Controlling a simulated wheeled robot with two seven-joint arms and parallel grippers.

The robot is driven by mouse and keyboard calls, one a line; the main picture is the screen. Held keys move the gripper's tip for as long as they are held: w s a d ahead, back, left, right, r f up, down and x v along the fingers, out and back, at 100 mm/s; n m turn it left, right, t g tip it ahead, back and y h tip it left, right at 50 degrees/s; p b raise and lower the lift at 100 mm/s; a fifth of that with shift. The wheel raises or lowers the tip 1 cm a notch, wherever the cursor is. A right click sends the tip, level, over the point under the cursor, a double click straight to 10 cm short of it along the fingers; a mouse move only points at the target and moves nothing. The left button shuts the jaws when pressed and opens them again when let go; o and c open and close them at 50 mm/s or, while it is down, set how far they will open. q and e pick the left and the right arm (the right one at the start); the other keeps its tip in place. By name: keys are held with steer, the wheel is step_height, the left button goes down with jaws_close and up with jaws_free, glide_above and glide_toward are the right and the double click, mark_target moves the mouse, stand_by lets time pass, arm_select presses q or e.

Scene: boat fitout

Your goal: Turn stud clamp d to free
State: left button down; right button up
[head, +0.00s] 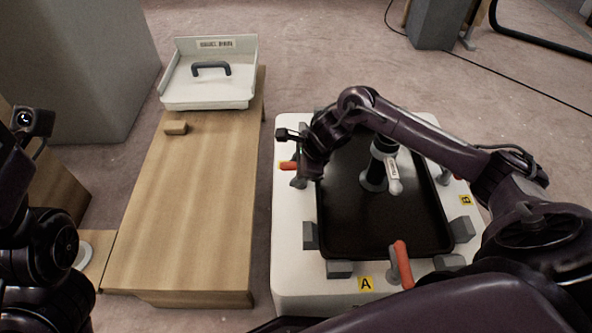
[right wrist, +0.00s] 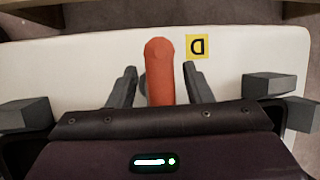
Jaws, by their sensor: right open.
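Stud clamp d has an orange handle (right wrist: 160,72), beside a yellow D label (right wrist: 197,47) on a white top. In the head view, a bit of its orange handle (head: 287,165) shows at the left edge of the white unit (head: 290,225); my gripper and arm hide much of the rest. My right gripper (right wrist: 158,82) is open, with one grey finger on each side of the orange handle. Gaps show between the fingers and the handle. In the head view, my right gripper (head: 298,160) is over the unit's left edge. My left gripper's fingers are not visible.
The unit has a dark recessed panel (head: 350,225) with a black post and white lever (head: 394,178). Another orange-handled clamp (head: 403,264) stands near label A (head: 366,284). Grey blocks line the panel. A wooden bench (head: 190,220) at left holds a white tray (head: 210,90) and a small wooden block (head: 176,127).

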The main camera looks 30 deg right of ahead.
steer(key=shift+c, duration=0.2)
steer(key=shift+r, duration=0.1)
steer(key=c, duration=0.8)
steer(key=shift+w, duration=0.1)
